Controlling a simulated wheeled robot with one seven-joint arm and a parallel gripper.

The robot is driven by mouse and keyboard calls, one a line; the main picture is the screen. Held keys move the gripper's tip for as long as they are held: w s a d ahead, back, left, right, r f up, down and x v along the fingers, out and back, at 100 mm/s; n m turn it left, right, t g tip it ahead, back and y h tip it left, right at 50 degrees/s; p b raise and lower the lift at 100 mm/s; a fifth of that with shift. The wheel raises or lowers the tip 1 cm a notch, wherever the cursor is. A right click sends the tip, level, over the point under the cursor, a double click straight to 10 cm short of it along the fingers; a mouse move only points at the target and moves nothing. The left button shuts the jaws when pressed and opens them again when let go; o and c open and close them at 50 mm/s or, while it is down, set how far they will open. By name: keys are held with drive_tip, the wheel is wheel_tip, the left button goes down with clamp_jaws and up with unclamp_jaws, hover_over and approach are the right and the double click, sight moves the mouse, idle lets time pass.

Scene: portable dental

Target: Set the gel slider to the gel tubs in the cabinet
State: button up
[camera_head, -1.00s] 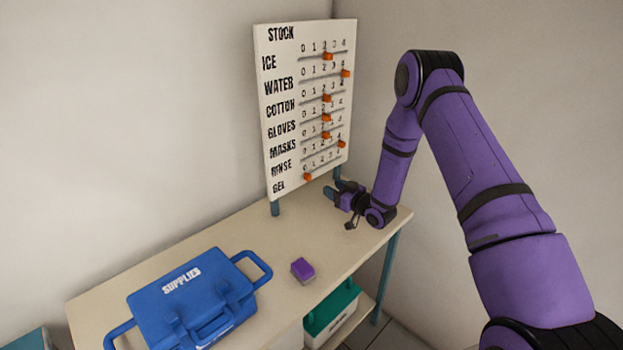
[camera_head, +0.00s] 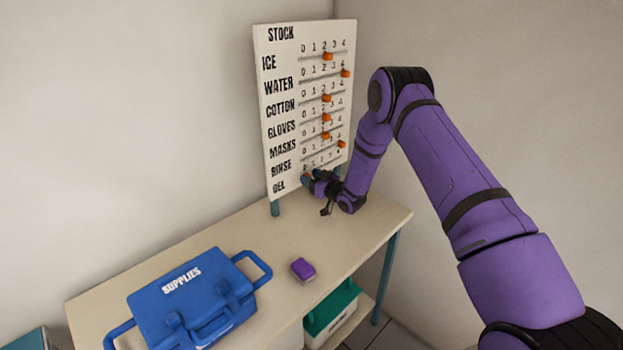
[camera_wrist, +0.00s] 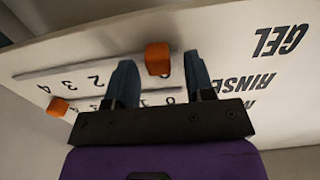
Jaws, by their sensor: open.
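The white stock board (camera_head: 290,60) stands at the back of the table, with labelled rows of orange sliders. The gel slider (camera_wrist: 157,58) is an orange block on the bottom row, near the 0 end. My gripper (camera_head: 312,177) is at the board's lower edge, by the gel row. In the wrist view my gripper (camera_wrist: 160,78) is open, with the orange block between the fingertip ends and a gap on each side. In the head view my fingers mostly hide this slider. No gel tubs or cabinet interior are visible.
The rinse slider (camera_head: 342,144) sits at 4 just above; it also shows in the wrist view (camera_wrist: 58,107). A blue supplies case (camera_head: 195,295) and a purple block (camera_head: 303,270) are on the table (camera_head: 250,240). A teal-topped box (camera_head: 332,308) is underneath.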

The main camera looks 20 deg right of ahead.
sight(322, 165)
drive_tip(key=shift+c, duration=0.2)
clamp_jaws()
drive_tip(key=w+d, duration=0.1)
drive_tip(key=d, duration=0.1)
drive_tip(key=w+d, duration=0.2)
drive_tip(key=d, duration=0.1)
drive_tip(key=w+d, duration=0.1)
drive_tip(key=d, duration=0.1)
drive_tip(key=shift+w+d, duration=0.25)
drive_tip(key=shift+d, duration=0.1)
drive_tip(key=shift+o, duration=0.2)
unclamp_jaws()
drive_tip(key=v, duration=1.1)
drive_tip(key=shift+w, duration=0.1)
